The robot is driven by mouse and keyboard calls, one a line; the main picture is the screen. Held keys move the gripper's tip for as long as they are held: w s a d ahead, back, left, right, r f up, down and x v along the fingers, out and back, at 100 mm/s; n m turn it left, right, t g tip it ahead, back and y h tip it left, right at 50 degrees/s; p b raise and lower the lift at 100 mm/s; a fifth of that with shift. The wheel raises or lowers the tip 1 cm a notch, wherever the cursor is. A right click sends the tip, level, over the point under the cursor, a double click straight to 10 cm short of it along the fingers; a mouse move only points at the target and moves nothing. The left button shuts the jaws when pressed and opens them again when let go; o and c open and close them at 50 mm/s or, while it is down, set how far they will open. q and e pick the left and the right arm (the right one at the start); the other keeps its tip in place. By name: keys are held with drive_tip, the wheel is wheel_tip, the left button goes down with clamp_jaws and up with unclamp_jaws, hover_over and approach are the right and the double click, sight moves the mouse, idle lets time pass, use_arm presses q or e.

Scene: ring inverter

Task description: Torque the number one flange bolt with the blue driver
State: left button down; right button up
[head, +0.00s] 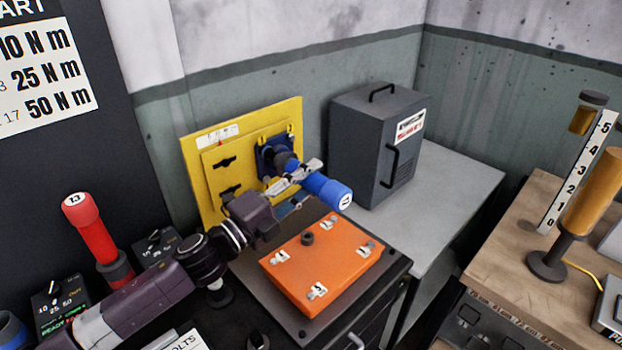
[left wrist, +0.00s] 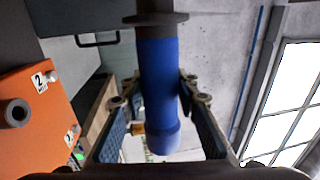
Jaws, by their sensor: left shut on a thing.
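The blue driver (head: 325,189) is in my left gripper (head: 296,176), held tilted in front of the yellow board with its blue handle end toward the camera. In the left wrist view the blue handle (left wrist: 159,95) runs between the two fingers (left wrist: 160,92), below a dark collar. Its far end overlaps a dark blue piece on the board; I cannot tell whether they touch. The orange flange cover (head: 290,270) lies below and carries several small numbered tags and a dark round boss (head: 307,238). I cannot tell which tag marks number one. My right gripper is not in view.
The yellow board (head: 212,190) stands behind the orange cover. A dark grey cabinet (head: 362,145) stands right of it. A red driver (head: 82,215) stands in a holder at left. A wooden bench (head: 500,270) with a numbered scale is at right. The grey bench top (head: 450,180) has free room.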

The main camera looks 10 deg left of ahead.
sight(315, 192)
use_arm(q)
drive_tip(key=shift+w+a+r, duration=0.35)
drive_tip(key=shift+w+a, duration=0.1)
drive_tip(key=shift+a, duration=0.2)
idle(1.6)
drive_tip(key=shift+d, duration=0.15)
drive_tip(key=shift+s+d+f+p, duration=0.1)
drive_tip(key=shift+s+d+p, duration=0.25)
drive_tip(key=shift+s+d, duration=0.55)
drive_tip(key=shift+s+d+f+p, duration=0.1)
drive_tip(key=shift+s+d+p, duration=0.4)
drive_tip(key=shift+d, duration=0.65)
drive_tip(key=shift+s, duration=0.1)
